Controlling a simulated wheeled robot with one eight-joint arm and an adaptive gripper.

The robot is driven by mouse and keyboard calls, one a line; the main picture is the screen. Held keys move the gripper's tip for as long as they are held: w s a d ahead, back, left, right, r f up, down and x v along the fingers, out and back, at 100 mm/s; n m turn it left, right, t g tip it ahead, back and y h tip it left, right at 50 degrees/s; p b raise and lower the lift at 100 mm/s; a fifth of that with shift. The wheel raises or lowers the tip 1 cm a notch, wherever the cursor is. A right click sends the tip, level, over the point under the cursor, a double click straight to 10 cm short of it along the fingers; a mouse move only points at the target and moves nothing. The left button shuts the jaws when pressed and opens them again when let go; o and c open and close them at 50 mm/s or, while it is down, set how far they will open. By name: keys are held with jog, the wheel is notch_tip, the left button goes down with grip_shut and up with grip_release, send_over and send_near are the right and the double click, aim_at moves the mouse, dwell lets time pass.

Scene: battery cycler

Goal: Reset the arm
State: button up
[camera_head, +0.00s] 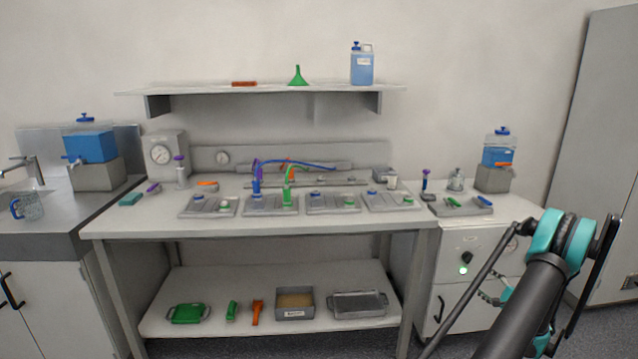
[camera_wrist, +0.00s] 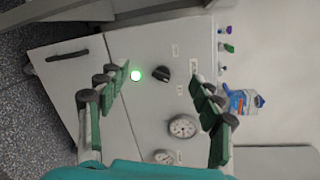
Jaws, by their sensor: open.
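My arm (camera_head: 540,290) is at the lower right of the head view, in front of the white cabinet. My gripper (camera_wrist: 160,85) is open and empty in the wrist view, its two green-padded fingers spread apart. It faces the cabinet front (camera_wrist: 150,110), which appears turned on its side. A lit green button (camera_wrist: 136,76) and a black knob (camera_wrist: 161,74) show between the fingers, with a gauge (camera_wrist: 184,127) near the right finger. In the head view my arm hides part of this cabinet (camera_head: 450,285).
The workbench (camera_head: 260,225) stands left of my arm, with several grey trays and coloured connectors on top. A blue-liquid dispenser (camera_head: 498,150) stands on the cabinet's right. A tall grey cabinet (camera_head: 605,150) is at the far right. Some floor shows around my arm.

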jog(key=w+a+r+n+g+y, duration=0.1)
jog(key=a+r+n+g, duration=0.2)
jog(key=a, duration=0.5)
jog(key=w+a+r+n+g, duration=0.1)
jog(key=a+r+n, duration=0.1)
jog(key=a+r, duration=0.45)
jog(key=s+a+r+n+g, duration=0.2)
jog(key=s+a, duration=0.1)
jog(key=a, duration=0.5)
jog(key=s+a+r+n+g, duration=0.1)
jog(key=s+a+r+n, duration=0.15)
jog(key=a, duration=0.65)
jog(key=s+a+n+g+h, duration=0.1)
jog(key=s+a+n+g, duration=0.15)
jog(key=s+a, duration=0.4)
jog(key=s+a+n+g+h, duration=0.1)
jog(key=s+a+n, duration=0.25)
jog(key=s, duration=0.55)
jog(key=s+a+n+h, duration=0.1)
jog(key=s+n, duration=0.1)
jog(key=s, duration=0.5)
jog(key=s+a+f+n+h, duration=0.1)
jog(key=s+n, duration=0.1)
jog(key=s, duration=0.6)
jog(key=shift+a+f+n+g, duration=0.25)
jog(key=shift+a+n+g, duration=0.1)
jog(key=shift+a+g, duration=0.1)
